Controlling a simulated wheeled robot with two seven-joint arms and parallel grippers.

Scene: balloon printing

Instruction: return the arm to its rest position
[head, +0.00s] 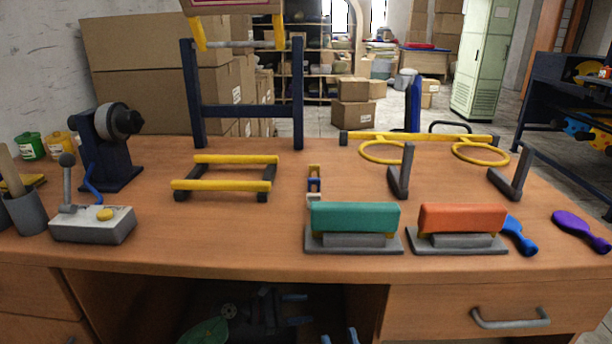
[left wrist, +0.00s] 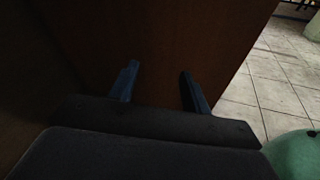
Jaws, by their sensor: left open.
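My left gripper (head: 298,309) is low in the head view, in the dark opening under the workbench (head: 240,225), below the tabletop's front edge. Its two blue fingers are apart with nothing between them. In the left wrist view the open fingers (left wrist: 159,73) point toward a dark brown wooden panel (left wrist: 170,35). My right gripper (head: 339,336) shows only as two blue fingertips at the bottom edge of the head view. They stand apart, and nothing shows between them. Both arms are mostly hidden or out of frame.
A drawer (head: 500,312) is right of the opening. Tiled floor (left wrist: 265,75) shows beside the panel.

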